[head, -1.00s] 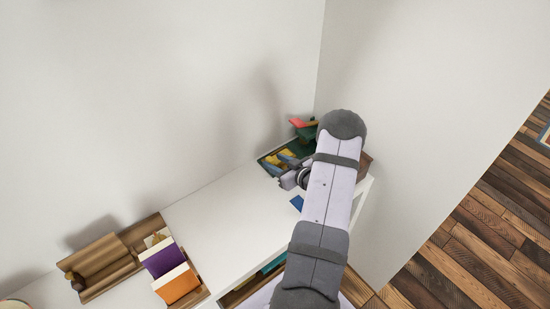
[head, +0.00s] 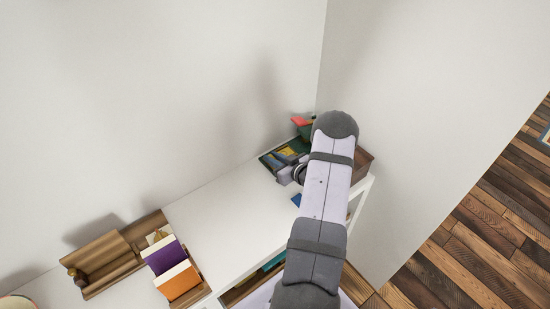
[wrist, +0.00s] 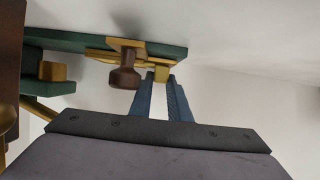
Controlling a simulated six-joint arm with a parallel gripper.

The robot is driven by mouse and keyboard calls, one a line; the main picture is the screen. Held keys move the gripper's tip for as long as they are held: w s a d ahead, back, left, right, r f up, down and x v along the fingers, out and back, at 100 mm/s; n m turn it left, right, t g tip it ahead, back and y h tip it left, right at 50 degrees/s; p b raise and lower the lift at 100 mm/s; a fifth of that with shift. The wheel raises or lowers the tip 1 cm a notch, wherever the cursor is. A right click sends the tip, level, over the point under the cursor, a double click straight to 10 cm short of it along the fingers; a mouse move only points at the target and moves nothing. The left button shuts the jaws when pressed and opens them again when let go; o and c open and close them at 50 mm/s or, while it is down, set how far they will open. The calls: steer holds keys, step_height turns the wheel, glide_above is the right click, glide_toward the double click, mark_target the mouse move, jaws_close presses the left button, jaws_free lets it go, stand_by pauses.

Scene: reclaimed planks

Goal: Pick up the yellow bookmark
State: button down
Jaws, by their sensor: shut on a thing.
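A yellow piece (wrist: 162,73), which I take to be the yellow bookmark, sits between my fingertips in the wrist view. My gripper (wrist: 160,84) is shut on it; its two blue-grey fingers converge at the tips. Only a small end of the piece shows clearly, and another yellow strip (wrist: 100,56) lies close by along a green edge. In the head view yellow also shows in the dark green tray (head: 267,161) at the desk's far end.
A brown knob-like object (wrist: 123,76) stands just left of my fingers. A brown box (head: 363,166) is right of my arm. A blue flat item (head: 297,199) lies beside the arm. Purple (head: 165,257) and orange (head: 178,283) items stand at left. The white desk's middle (head: 215,215) is clear.

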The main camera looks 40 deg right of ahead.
steer(key=shift+r, duration=0.1)
step_height(320, 180, up, 10)
steer(key=shift+b, duration=0.4)
steer(key=shift+s, duration=0.15)
